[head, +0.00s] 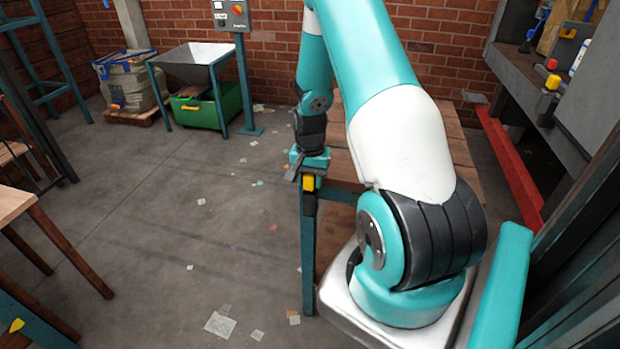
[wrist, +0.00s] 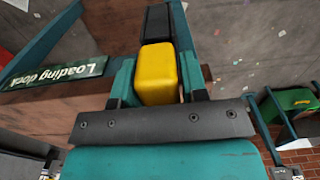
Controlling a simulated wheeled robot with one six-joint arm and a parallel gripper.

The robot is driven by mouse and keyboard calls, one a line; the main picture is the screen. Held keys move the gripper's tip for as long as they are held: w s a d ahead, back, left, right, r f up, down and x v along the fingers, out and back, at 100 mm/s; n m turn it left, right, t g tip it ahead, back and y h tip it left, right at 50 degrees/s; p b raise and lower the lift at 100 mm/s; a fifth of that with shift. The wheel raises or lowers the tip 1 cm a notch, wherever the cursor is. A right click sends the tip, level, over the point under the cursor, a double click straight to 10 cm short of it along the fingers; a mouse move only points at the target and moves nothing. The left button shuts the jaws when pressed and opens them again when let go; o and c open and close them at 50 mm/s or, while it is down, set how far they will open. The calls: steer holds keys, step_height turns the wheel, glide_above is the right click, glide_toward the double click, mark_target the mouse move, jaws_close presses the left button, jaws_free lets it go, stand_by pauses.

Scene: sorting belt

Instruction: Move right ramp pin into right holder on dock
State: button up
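My gripper (head: 308,168) hangs over the left edge of the wooden table, in the middle of the head view. It is shut on a pin with a yellow head (head: 308,184) and a dark lower part, held pointing down. The wrist view shows the yellow head (wrist: 158,74) between both fingers, with the dark part beyond it. A green "Loading dock" sign (wrist: 60,73) is at the left of the wrist view. Another yellow block (head: 552,82) and a red one (head: 552,64) are on the grey ledge at right. I cannot make out the right holder.
The wooden table (head: 455,135) is partly hidden behind my arm. A metal hopper (head: 195,60) with a green bin (head: 205,105) and a control box (head: 232,15) stand at the back. A red beam (head: 510,165) runs along the right. The floor at centre left is open, with scattered papers.

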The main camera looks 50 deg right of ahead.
steer(key=o, duration=0.4)
steer(key=shift+c, duration=0.2)
steer(key=shift+r, duration=0.2)
step_height(320, 180, up, 17)
steer(key=b, duration=0.2)
steer(key=shift+r, duration=0.1)
steer(key=a+r+n+t+y, duration=0.15)
steer(key=a+n, duration=0.35)
steer(key=a, duration=0.6)
steer(key=a+r+n, duration=0.3)
steer(key=a+n, duration=0.2)
steer(key=a, duration=0.6)
steer(key=s+a+r+n+g+y, duration=0.1)
steer(key=s+a+r+n+y, duration=0.1)
steer(key=s+a+n, duration=0.8)
steer(key=s+a, duration=0.5)
steer(key=a, duration=0.1)
steer(key=shift+a+r+n+y, duration=0.25)
steer(key=shift+n+y, duration=0.1)
steer(key=shift+n, duration=0.05)
